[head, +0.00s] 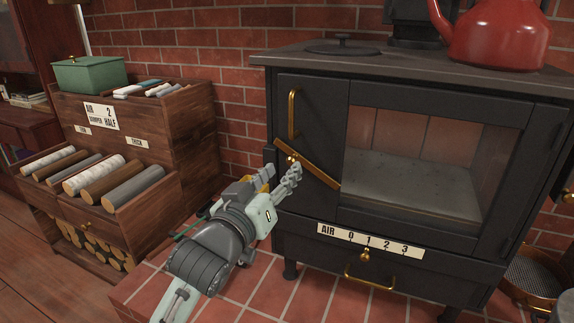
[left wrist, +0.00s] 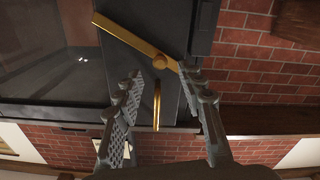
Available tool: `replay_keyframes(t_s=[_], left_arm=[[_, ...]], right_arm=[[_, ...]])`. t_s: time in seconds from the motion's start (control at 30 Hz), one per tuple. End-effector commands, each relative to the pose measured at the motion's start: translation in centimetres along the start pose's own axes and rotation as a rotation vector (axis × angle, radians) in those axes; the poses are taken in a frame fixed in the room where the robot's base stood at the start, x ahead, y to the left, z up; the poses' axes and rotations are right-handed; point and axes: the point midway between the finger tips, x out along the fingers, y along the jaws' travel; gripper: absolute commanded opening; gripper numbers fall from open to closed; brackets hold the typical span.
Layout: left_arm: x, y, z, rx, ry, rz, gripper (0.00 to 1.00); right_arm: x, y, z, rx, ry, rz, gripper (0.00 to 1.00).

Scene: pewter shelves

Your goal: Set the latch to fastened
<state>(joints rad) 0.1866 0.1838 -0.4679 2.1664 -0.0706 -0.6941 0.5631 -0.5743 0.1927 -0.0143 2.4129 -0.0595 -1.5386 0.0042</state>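The latch is a brass bar (head: 318,174) on the front of the black stove (head: 310,212). It slants down to the right from the narrow left panel, its lower end reaching the glass door's frame (head: 345,150). A small brass knob sits near its upper end. In the left wrist view the latch bar (left wrist: 130,36) lies just beyond the fingertips. My left gripper (head: 283,171) is open, in front of the panel just below the latch's upper end. In the left wrist view its fingers (left wrist: 160,76) are apart with nothing gripped; contact cannot be told. My right gripper is out of view.
A vertical brass handle (head: 292,114) is above the latch. An air slider (head: 365,256) and drawer handle (head: 368,281) are below. A red kettle (head: 497,35) stands on the stove. A wooden log rack (head: 180,130) is at left.

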Motion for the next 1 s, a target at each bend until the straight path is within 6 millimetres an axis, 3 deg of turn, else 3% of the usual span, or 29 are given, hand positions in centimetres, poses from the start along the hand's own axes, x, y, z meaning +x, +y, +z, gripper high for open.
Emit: replay_keyframes(t_s=[0.23,0.57,0.87,1.0], left_arm=[[3.0,0.0,0.0,0.0,0.0,0.0,0.39],[3.5,0.0,0.1,0.0,-0.001,0.0,0.39],[3.5,0.0,0.1,0.0,-0.001,-0.001,0.03],[3.4,0.0,0.1,0.0,-0.001,-0.001,0.0]], right_arm=[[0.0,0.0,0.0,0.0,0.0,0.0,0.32],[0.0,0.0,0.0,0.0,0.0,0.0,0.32],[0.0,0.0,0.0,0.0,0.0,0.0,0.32],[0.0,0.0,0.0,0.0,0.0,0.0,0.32]])
